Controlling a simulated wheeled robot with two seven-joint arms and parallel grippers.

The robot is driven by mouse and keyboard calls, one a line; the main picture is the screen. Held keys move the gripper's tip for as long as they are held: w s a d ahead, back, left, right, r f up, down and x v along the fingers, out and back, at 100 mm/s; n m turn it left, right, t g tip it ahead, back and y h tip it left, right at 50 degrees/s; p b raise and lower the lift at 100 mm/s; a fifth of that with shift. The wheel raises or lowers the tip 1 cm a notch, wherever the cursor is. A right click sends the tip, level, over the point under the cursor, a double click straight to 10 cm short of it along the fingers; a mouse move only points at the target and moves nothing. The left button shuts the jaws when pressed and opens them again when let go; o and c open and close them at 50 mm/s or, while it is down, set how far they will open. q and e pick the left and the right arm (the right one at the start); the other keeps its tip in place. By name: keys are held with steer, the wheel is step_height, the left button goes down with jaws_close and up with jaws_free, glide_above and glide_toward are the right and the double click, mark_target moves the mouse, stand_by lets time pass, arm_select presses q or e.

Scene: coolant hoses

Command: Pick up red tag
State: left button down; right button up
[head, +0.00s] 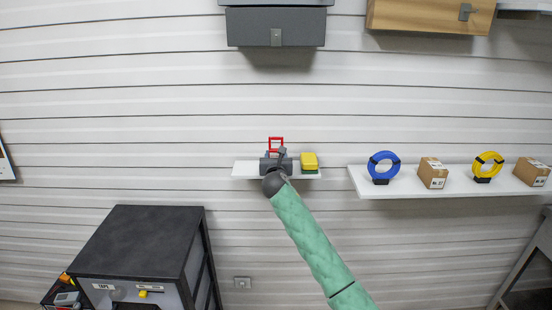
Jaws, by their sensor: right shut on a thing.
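The red tag (276,143) is a small red frame-like piece with an open middle. It shows just above my right gripper (277,156), at the small white shelf (245,169) in the middle of the wall. My right arm comes up from the lower right, and the gripper is shut on the red tag. The gripper and wrist hide the tag's lower part and some of the shelf. I cannot tell whether the tag touches the shelf. My left gripper is not in view.
A yellow and green block (309,161) sits close right of the gripper. A longer shelf (420,191) at right holds a blue hose coil (383,166), a yellow coil (487,166) and boxes. A dark cabinet (135,240) stands lower left. Grey (276,27) and wooden cabinets (430,15) hang above.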

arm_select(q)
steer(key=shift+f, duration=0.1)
